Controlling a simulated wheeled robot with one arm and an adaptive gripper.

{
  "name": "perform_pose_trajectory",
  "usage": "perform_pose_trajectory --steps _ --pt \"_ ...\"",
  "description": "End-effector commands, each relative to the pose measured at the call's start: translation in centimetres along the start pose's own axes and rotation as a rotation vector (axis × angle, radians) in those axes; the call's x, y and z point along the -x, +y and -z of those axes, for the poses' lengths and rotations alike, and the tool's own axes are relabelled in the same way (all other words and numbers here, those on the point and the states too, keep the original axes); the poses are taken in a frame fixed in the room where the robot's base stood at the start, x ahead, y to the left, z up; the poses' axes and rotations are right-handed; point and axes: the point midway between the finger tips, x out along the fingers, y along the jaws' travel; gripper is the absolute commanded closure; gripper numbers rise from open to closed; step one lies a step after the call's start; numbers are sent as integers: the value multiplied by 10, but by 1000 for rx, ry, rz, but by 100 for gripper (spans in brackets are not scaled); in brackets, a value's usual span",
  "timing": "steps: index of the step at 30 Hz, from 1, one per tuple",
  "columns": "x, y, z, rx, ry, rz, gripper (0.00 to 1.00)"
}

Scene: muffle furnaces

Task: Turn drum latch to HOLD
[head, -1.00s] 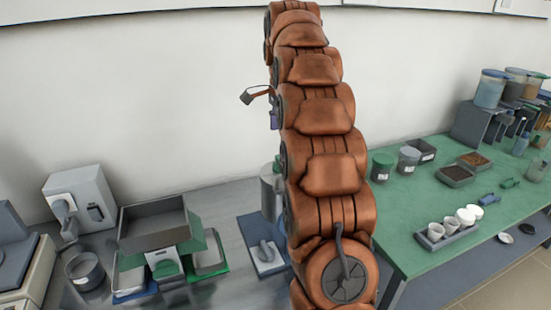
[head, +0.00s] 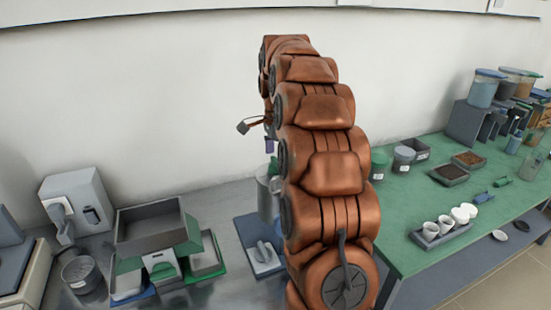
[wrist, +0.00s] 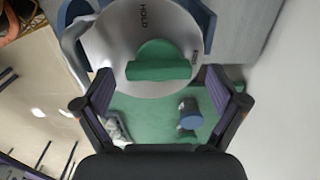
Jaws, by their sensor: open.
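In the wrist view, the grey drum face (wrist: 115,45) fills the upper middle, with the word HOLD printed near its top. The green drum latch (wrist: 157,70) has a rounded back and a straight bar lying roughly level across the picture. A second small label at the bar's right is too small to read. My gripper (wrist: 160,88) is open, its purple-padded fingers apart on either side of the latch bar. I cannot tell whether they touch it. In the head view, a grey cylinder (head: 266,200), likely the drum, is partly hidden by my arm, as is most of my gripper.
A grey tray (head: 190,245) stands on the metal bench at left, near a white device (head: 88,192). A blue mat (head: 245,228) lies before the cylinder. The green table (head: 395,225) at right holds cups, jars and trays. A blue-grey item (wrist: 190,113) shows beyond my fingers.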

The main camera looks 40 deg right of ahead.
Motion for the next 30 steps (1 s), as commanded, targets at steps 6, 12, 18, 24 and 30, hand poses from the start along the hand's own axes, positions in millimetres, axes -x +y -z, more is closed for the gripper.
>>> perform_pose_trajectory --steps 6,12,18,24,30 --pt "-1 0 0 0 0 -1 4" --pt "-1 0 0 0 0 -2 18" --pt "-1 0 0 0 0 -2 39" --pt "-1 0 0 0 0 -1 59" --pt "-2 0 -4 9 -1 -1 64"
